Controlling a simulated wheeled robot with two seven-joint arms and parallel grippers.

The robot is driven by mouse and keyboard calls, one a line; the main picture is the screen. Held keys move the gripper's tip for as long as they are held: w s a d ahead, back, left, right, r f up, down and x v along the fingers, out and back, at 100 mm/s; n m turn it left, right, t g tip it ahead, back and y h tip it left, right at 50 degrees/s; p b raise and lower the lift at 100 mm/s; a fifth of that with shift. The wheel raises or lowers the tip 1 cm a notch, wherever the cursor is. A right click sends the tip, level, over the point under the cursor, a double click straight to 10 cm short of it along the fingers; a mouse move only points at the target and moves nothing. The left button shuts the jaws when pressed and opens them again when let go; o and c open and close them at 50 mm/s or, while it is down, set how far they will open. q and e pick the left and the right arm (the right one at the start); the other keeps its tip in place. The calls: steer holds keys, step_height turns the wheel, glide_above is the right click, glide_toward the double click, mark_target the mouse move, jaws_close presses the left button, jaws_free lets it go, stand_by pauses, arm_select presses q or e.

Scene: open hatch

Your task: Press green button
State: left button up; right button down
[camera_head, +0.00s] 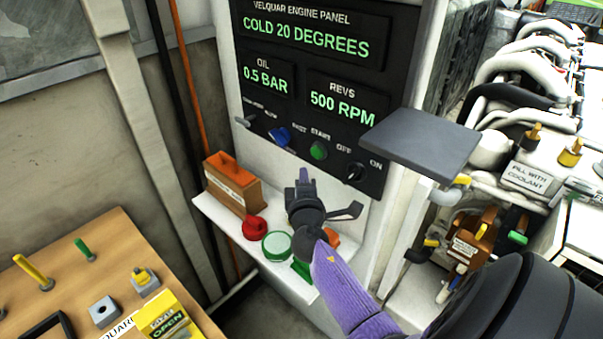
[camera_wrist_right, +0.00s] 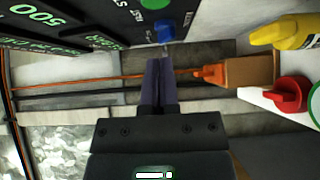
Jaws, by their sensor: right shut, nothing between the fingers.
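The green button (camera_head: 319,150) is on the dark engine panel (camera_head: 305,90), under the label START, between a blue switch (camera_head: 280,136) and a black OFF/ON knob (camera_head: 355,172). In the right wrist view the green button (camera_wrist_right: 155,3) shows at the top edge, partly cut off. My right gripper (camera_head: 304,176) is shut and empty, below and slightly left of the button. Its two purple-grey fingers (camera_wrist_right: 159,68) lie together in the wrist view, with the blue switch (camera_wrist_right: 164,30) beyond their tips. I cannot see contact with the panel. My left gripper is not in view.
A white shelf (camera_head: 215,212) under the panel carries an orange-brown box (camera_head: 233,181), a red knob (camera_head: 256,228) and a green-rimmed round item (camera_head: 277,245). A grey plate (camera_head: 421,142) juts out right of the panel. A wooden table (camera_head: 60,270) stands at lower left.

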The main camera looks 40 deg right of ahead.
steer(key=v, duration=0.6)
steer(key=shift+a, duration=0.15)
steer(key=s+a+f+m+g+y, duration=0.4)
steer(key=s+a+g+y, duration=0.15)
steer(key=s+a, duration=0.4)
steer(key=s+a+f+m+g+y, duration=0.4)
steer(key=s+a+g+y, duration=0.15)
steer(key=s+a, duration=0.4)
step_height(320, 180, down, 20)
steer(key=s+b, duration=0.2)
steer(key=s+d+f+g+b, duration=0.1)
steer(key=s+d+f, duration=0.3)
steer(key=s+f, duration=0.9)
steer(key=shift+s+n+g+b, duration=0.3)
steer(key=shift+s+g+b, duration=0.15)
steer(key=shift+g, duration=0.15)
